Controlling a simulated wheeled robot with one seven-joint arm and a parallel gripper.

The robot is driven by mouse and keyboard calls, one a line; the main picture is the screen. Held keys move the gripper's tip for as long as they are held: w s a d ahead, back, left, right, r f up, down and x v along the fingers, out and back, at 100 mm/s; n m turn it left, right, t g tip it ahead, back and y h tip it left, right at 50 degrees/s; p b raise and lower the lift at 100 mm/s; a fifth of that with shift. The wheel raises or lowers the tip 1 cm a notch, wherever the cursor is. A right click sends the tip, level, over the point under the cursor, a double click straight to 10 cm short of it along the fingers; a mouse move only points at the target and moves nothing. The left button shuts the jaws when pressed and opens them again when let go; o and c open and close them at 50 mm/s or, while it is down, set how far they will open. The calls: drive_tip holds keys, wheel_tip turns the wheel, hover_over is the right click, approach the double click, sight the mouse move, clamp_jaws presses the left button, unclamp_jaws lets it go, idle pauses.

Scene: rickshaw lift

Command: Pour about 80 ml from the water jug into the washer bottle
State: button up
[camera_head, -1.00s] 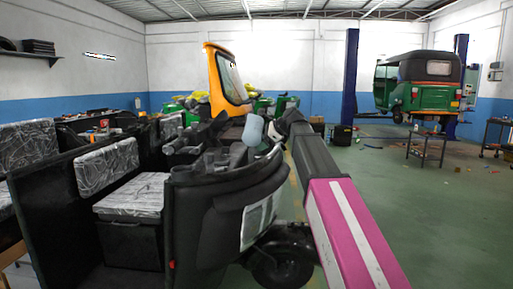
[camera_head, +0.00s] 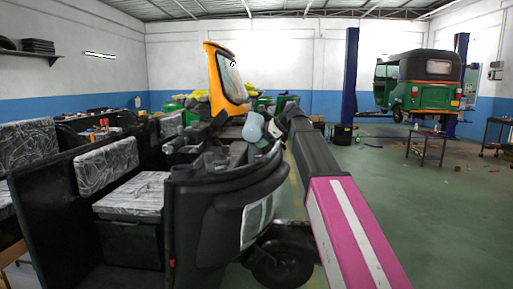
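A pale blue, jug-like vessel (camera_head: 253,127), which I take for the water jug, is tilted and raised above the black front body of the stripped rickshaw. My gripper (camera_head: 272,129) is at its right side and appears shut on it; the fingers are small and partly hidden. No water stream can be made out.
The black front body (camera_head: 225,205) and a front wheel (camera_head: 283,265) stand close by. Patterned grey seats (camera_head: 107,167) are at left. An orange cab frame (camera_head: 226,80) is behind. A green rickshaw (camera_head: 425,85) and a small table (camera_head: 427,140) stand right. Green floor there is largely clear.

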drive_tip(key=shift+w, duration=0.15)
drive_tip(key=shift+s+f+p, duration=0.1)
drive_tip(key=shift+s+p, duration=0.3)
drive_tip(key=shift+p, duration=0.1)
drive_tip(key=shift+f+g+p, duration=0.15)
drive_tip(key=shift+g+p, duration=0.15)
idle(1.0)
drive_tip(key=shift+s+m+g, duration=0.2)
drive_tip(key=shift+m+g, duration=0.1)
drive_tip(key=shift+m, duration=0.1)
idle(0.3)
drive_tip(key=shift+s+t, duration=0.25)
drive_tip(key=shift+t, duration=0.15)
drive_tip(key=shift+s+r+n+t, duration=0.3)
drive_tip(key=shift+n, duration=0.2)
drive_tip(key=shift+w+f+n+t, duration=0.3)
drive_tip(key=shift+w+n+t, duration=0.15)
drive_tip(key=shift+t, duration=0.25)
drive_tip(key=shift+w+r+n+t, duration=0.35)
drive_tip(key=shift+w+r+t, duration=0.15)
drive_tip(key=shift+t, duration=0.2)
